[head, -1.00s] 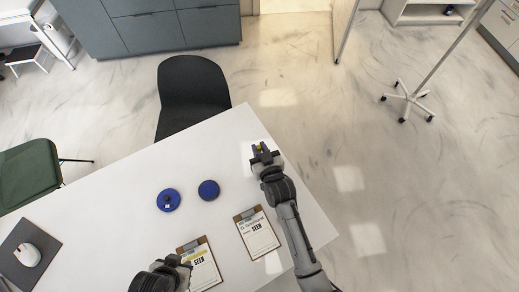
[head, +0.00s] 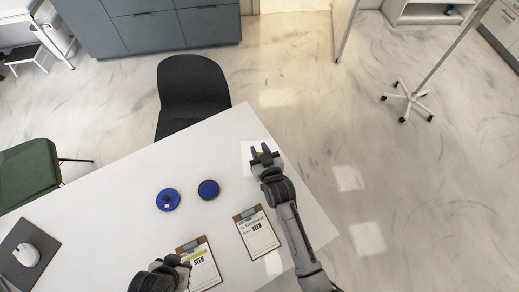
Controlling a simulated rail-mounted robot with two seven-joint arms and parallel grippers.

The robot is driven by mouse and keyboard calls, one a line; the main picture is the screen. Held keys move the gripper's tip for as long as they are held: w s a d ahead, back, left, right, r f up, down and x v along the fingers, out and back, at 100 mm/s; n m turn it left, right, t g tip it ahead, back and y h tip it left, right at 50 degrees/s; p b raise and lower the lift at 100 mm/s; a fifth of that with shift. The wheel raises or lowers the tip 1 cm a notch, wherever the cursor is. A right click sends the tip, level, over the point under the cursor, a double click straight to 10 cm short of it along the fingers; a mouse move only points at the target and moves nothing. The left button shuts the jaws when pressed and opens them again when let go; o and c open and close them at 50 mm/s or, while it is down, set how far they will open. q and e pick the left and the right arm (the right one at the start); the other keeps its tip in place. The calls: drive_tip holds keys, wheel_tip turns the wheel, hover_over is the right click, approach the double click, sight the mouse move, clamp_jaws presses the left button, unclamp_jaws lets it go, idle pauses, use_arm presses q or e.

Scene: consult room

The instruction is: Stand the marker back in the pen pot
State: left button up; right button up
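Two blue round things stand on the white table (head: 110,190). I cannot tell which is the pen pot. My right gripper (head: 260,149) is low over the table's right end, its two fingers apart. A small yellow bit (head: 261,155) shows between the fingers; whether it is the marker is too small to tell. My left gripper (head: 184,262) is at the front, by a clipboard, and its fingers are not clear.
Two clipboards (head: 265,237) with papers lie at the front of the table; the left one (head: 208,272) is partly hidden by my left arm. A mouse (head: 27,254) lies on a dark mat (head: 40,238). A black chair (head: 187,85) stands behind the table, a green chair (head: 28,170) at left.

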drive_tip(key=shift+o, duration=1.3)
drive_tip(key=shift+r, duration=0.4)
drive_tip(key=shift+s+d+r+p, duration=0.1)
drive_tip(key=shift+s+r+p, duration=0.1)
drive_tip(key=shift+r+p, duration=0.15)
drive_tip(key=p+v, duration=0.1)
drive_tip(key=v, duration=1)
drive_tip(key=shift+s, duration=0.25)
drive_tip(key=shift+f, duration=0.1)
drive_tip(key=s+d+f+m+g+h, duration=0.1)
drive_tip(key=s+d+g+h, duration=0.1)
drive_tip(key=s+d+g, duration=0.3)
drive_tip(key=s+d+f+m+g+h, duration=0.1)
drive_tip(key=s+d+g, duration=0.5)
drive_tip(key=s+d, duration=0.6)
drive_tip(key=shift+s+d+f+g+h, duration=0.4)
drive_tip(key=shift+s+h, duration=0.9)
drive_tip(key=shift+s, duration=1.95)
